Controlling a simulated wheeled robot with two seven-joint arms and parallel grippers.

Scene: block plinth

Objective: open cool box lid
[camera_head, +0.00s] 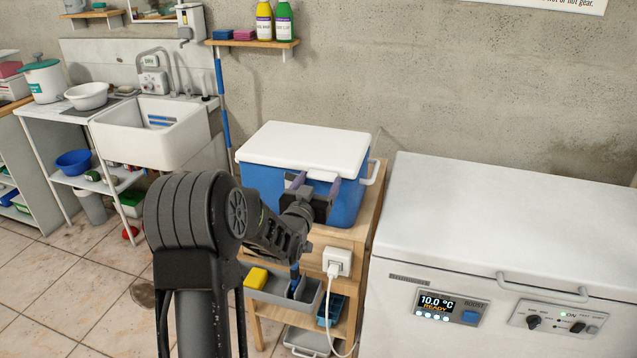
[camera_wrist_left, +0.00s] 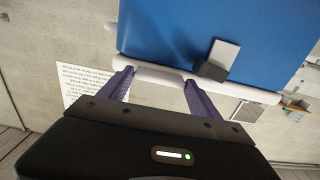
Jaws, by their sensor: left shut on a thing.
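The cool box has a blue body (camera_head: 262,183) and a white lid (camera_head: 305,147), and it stands on a wooden stand (camera_head: 372,215). The lid looks down on the body in the head view. My left gripper (camera_head: 317,183) is at the front of the box, its two purple fingers at the lid's front edge. In the left wrist view my left gripper (camera_wrist_left: 158,78) has a finger on either side of a white lip of the lid (camera_wrist_left: 158,76) and is shut on it. A grey and black latch (camera_wrist_left: 218,60) shows beside the right finger on the blue body (camera_wrist_left: 185,32).
A white chest freezer (camera_head: 510,215) stands close to the right of the stand. A sink (camera_head: 150,133) and shelves are at the left. A white plug box (camera_head: 337,262) with a cable hangs on the stand's front. Grey trays (camera_head: 280,294) sit below. The wall is behind.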

